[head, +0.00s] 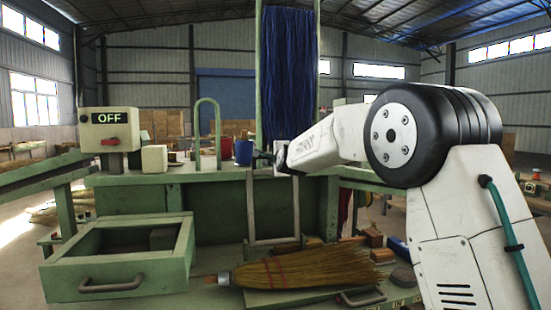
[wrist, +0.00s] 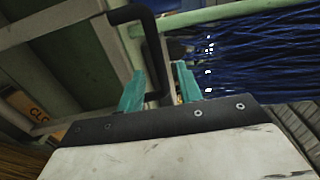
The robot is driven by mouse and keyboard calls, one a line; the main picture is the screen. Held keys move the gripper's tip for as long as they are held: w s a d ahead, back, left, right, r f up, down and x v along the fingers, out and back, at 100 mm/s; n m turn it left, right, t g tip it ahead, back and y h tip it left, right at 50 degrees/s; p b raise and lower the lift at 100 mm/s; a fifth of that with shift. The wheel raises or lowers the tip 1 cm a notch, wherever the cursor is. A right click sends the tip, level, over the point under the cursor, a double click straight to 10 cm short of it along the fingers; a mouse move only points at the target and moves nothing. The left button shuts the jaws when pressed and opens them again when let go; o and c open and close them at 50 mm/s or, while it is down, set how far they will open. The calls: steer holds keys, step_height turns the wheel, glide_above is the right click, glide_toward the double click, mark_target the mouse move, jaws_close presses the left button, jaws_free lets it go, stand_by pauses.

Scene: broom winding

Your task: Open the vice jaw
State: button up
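A pale grey metal frame (head: 273,241), which may be the vice, stands at the front of the green bench below my gripper. I cannot tell its jaws apart. My gripper (head: 258,156) is at bench-top height in front of the blue bristles. In the wrist view, my gripper (wrist: 160,88) has its two teal fingers apart.
Blue bristles (head: 287,75) hang behind my gripper. A blue cup (head: 243,152), a green hoop (head: 197,135) and a switch box reading OFF (head: 108,130) stand on the bench (head: 220,185). An open drawer (head: 120,275) juts out at the left. A straw broom (head: 305,268) lies below.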

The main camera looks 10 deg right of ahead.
steer(key=s, duration=0.4)
steer(key=shift+r, duration=0.2)
steer(key=s+a+f+n+g+y, duration=0.1)
steer(key=s+f+n+g, duration=0.45)
steer(key=f, duration=0.55)
steer(key=s+f+n+g, duration=0.3)
steer(key=s+f+n, duration=0.1)
steer(key=s, duration=0.6)
steer(key=s+d+f+n+g, duration=0.1)
steer(key=s+n+g, duration=0.1)
steer(key=s, duration=1.3)
steer(key=s+d+f+n+g, duration=0.1)
steer(key=s+d+n+g, duration=0.1)
steer(key=s, duration=1.3)
steer(key=s+d+f+n+g+h, duration=0.1)
steer(key=s+f+n+g, duration=0.1)
steer(key=s, duration=1.3)
steer(key=shift+s+d+n+g, duration=0.3)
steer(key=shift+n+g, duration=0.25)
steer(key=shift+n, duration=0.7)
